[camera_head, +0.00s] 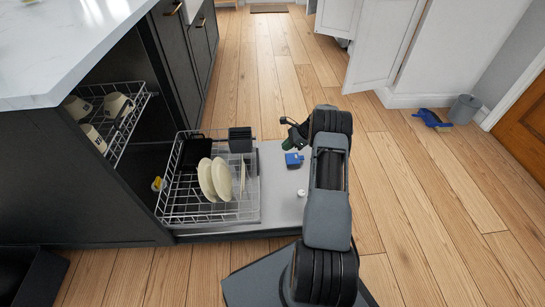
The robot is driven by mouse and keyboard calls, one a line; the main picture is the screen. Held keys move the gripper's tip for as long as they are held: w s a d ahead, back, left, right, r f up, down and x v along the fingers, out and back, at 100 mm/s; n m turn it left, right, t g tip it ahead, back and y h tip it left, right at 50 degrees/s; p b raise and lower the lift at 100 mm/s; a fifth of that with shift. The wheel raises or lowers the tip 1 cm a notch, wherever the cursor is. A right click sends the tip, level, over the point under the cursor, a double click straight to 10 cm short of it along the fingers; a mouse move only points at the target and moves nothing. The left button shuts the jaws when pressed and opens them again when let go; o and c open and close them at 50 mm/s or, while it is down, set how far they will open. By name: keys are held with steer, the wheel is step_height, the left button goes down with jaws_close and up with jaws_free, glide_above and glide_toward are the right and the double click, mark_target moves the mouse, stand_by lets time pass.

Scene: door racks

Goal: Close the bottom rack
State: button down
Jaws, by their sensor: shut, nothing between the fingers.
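The bottom rack (172,206) is a wire rack that stands pulled out over the open dishwasher door (275,172). It holds several white plates (216,178) and a dark cutlery basket (240,140). My gripper (288,134) is above the far part of the door, to the right of the basket and apart from the rack. It is small in view and its fingers are partly hidden by my own arm; it is shut and empty.
The top rack (122,128) holds several cups and is partly out under the white counter (60,40). A grey bin (464,109) stands at the right wall. Wooden floor on the right is mostly clear.

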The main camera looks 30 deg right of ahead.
steer(key=a+r+b+x, duration=0.1)
steer(key=b+x, duration=0.3)
steer(key=x, duration=0.8)
steer(key=shift+w+a+b, duration=0.35)
steer(key=shift+w+a, duration=0.05)
steer(key=shift+a, duration=0.1)
